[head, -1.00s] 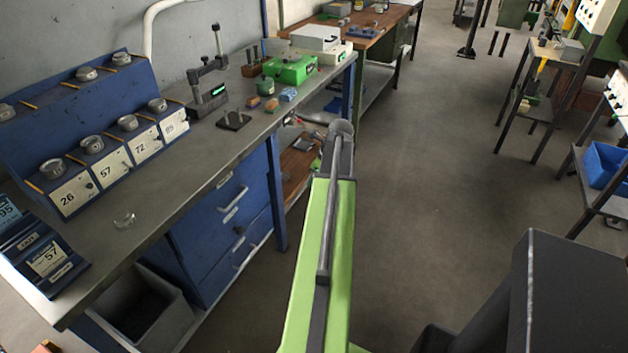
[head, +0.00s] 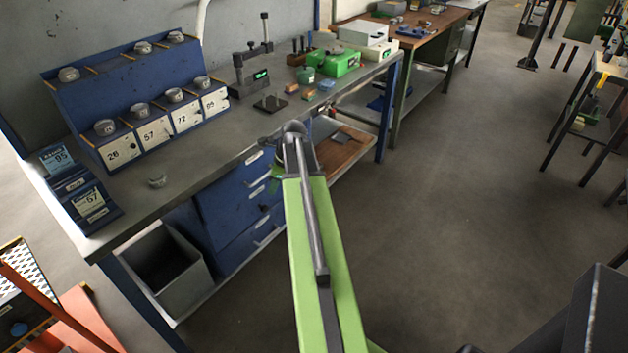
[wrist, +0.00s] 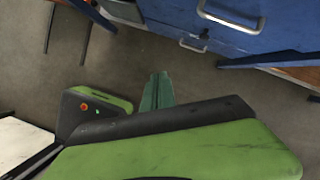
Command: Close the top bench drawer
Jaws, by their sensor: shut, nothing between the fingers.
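The blue bench drawers (head: 232,205) sit under the grey bench top, with pale bar handles on their fronts. The top drawer's front (head: 238,176) is partly behind my arm in the head view, and I cannot tell how far it stands out. In the wrist view a blue drawer front (wrist: 185,14) with two handles fills the upper right. My gripper (wrist: 158,78) shows as green fingers, closed together and empty, over the floor below the drawer fronts and apart from them.
The bench top (head: 215,160) carries a blue gauge rack (head: 125,95), a measuring stand and green boxes. A grey bin (head: 165,265) stands under the bench's near end. An orange-red object (head: 80,320) is at lower left.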

